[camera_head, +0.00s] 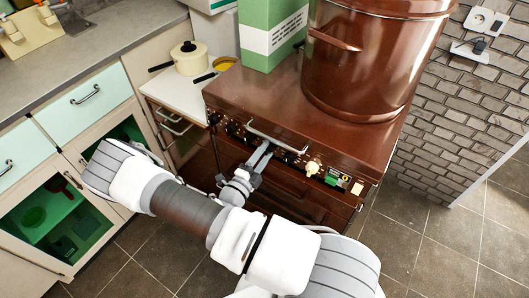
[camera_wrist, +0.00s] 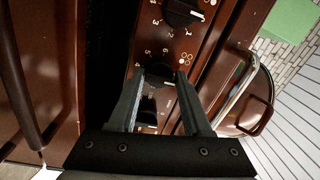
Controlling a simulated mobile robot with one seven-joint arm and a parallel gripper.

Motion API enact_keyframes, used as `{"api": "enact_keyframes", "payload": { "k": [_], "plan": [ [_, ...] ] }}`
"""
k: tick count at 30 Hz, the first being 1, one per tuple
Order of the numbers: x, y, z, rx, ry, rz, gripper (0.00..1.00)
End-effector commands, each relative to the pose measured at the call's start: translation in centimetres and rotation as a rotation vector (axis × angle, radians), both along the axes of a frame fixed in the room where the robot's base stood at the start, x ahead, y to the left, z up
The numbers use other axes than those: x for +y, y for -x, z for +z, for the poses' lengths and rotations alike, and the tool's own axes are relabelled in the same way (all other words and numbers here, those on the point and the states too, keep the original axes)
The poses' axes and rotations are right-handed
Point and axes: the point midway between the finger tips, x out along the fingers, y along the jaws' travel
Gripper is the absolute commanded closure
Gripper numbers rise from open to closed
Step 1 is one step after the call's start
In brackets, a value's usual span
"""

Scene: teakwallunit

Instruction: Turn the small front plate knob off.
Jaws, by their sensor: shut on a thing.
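The brown stove (camera_head: 240,98) has a front panel with a row of dark knobs below its lid handle. My gripper (camera_head: 266,150) reaches this panel near its middle. In the wrist view, my gripper (camera_wrist: 160,76) has its two fingers on either side of a dark knob (camera_wrist: 156,72), shut on it. White numbers ring the knob; the fingers partly hide its dial, so its setting cannot be read. Another dark knob (camera_wrist: 182,12) with numbers sits above it in the wrist view. I cannot tell from the pictures which knob is the small front plate's.
A large brown pot (camera_head: 365,60) and a green box (camera_head: 270,35) stand on the stove. A metal bar handle (camera_head: 275,136) juts out just above the gripper. A cream pot (camera_head: 190,58) stands on the left counter. Tiled floor (camera_head: 430,245) lies free at right.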

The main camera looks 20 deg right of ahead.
Motion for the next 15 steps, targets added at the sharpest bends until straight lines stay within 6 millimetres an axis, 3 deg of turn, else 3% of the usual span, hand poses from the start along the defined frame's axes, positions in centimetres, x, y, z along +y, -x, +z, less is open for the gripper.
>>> {"api": "enact_keyframes", "payload": {
  "k": [5, 6, 9, 15],
  "plan": [
    [0.15, 0.16, -0.53, 0.012, -0.008, 0.001, 1.00],
    [0.15, 0.18, -0.53, 0.012, -0.008, 0.001, 0.46],
    [0.12, 0.15, -0.45, 0.009, -0.006, 0.001, 0.28],
    [0.05, 0.10, -0.25, 0.005, -0.004, 0.001, 0.25]
  ]
}}
